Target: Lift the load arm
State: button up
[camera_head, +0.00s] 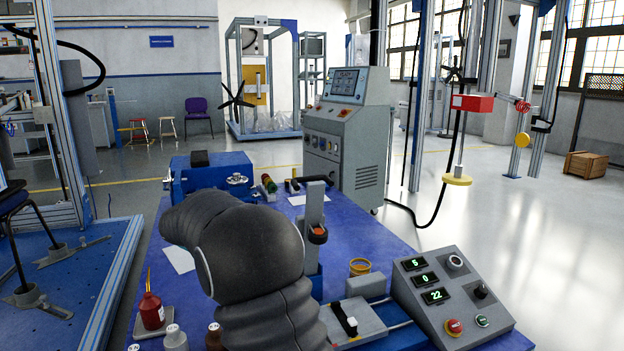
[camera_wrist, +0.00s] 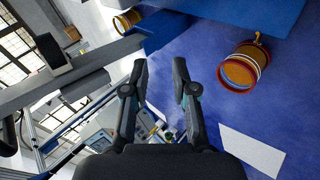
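A long grey bar (camera_wrist: 85,63), which may be the load arm, runs across the upper left of the wrist view with a dark block on it. It meets a blue body (camera_wrist: 225,14) at the top. My gripper (camera_wrist: 161,72) is open, with nothing between its fingers; the bar lies beyond the left fingertip, and I cannot tell the distance. In the head view, a grey upright piece (camera_head: 314,205) with an orange-red knob (camera_head: 318,234) stands on the blue bench (camera_head: 375,238). My dark arm covers the bench's middle there and hides my fingers.
A control box (camera_head: 452,296) with green displays stands at the bench's front right. A yellow ring (camera_head: 360,266) lies near it. A red bottle (camera_head: 151,310) stands at the front left. A blue vise-like device (camera_head: 210,175) is at the back. An orange cylinder (camera_wrist: 243,68) and white sheet (camera_wrist: 250,150) lie right of my fingers.

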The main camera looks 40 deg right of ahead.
aim_at(314, 178)
jog(key=w+d+r+m+g+h, duration=0.1)
jog(key=w+d+r+m+h, duration=0.4)
jog(key=w+r+m, duration=0.25)
notch_tip(314, 178, up, 12)
jog(key=s+f+m+g+h, duration=0.1)
jog(key=s+m+g+h, duration=0.25)
jog(key=m, duration=0.65)
jog(key=shift+y, duration=0.25)
jog(key=x, duration=0.9)
jog(key=p+x, duration=0.1)
jog(key=x, duration=0.3)
jog(key=shift+w+d+r, duration=0.15)
jog(key=shift+w+d, duration=0.1)
jog(key=shift+d, duration=0.05)
jog(key=shift+c, duration=0.3)
grip_shut()
